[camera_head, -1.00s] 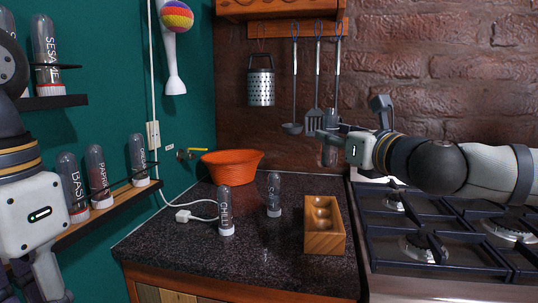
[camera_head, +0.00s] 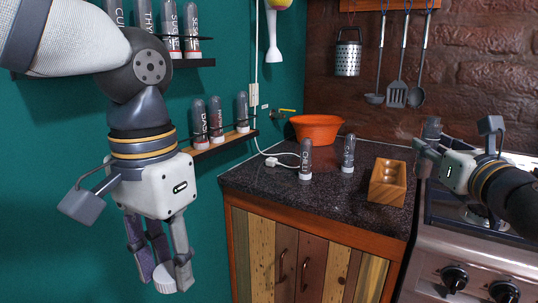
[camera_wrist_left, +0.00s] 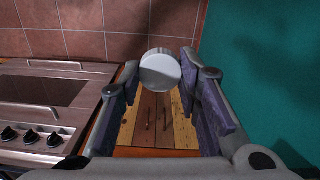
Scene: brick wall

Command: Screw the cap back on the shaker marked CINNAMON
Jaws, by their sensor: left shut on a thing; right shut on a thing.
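My left gripper (camera_head: 165,270), low at the left in front of the teal wall, is shut on a white round cap (camera_head: 164,279). The cap also shows between the fingertips in the left wrist view (camera_wrist_left: 160,71). My right gripper (camera_head: 428,150), at the right above the counter's edge by the stove, is shut on a dark, roughly upright shaker (camera_head: 432,128). I cannot read its label, and the fingers hide part of it. The cap and this shaker are far apart.
The counter (camera_head: 260,182) holds a shaker marked CHILI (camera_head: 306,160), another shaker (camera_head: 348,153), a wooden block (camera_head: 387,185) and an orange bowl (camera_head: 316,129). Wall shelves (camera_head: 225,145) carry several shakers. The stove (camera_head: 480,240) stands at the right. Utensils hang on the brick wall.

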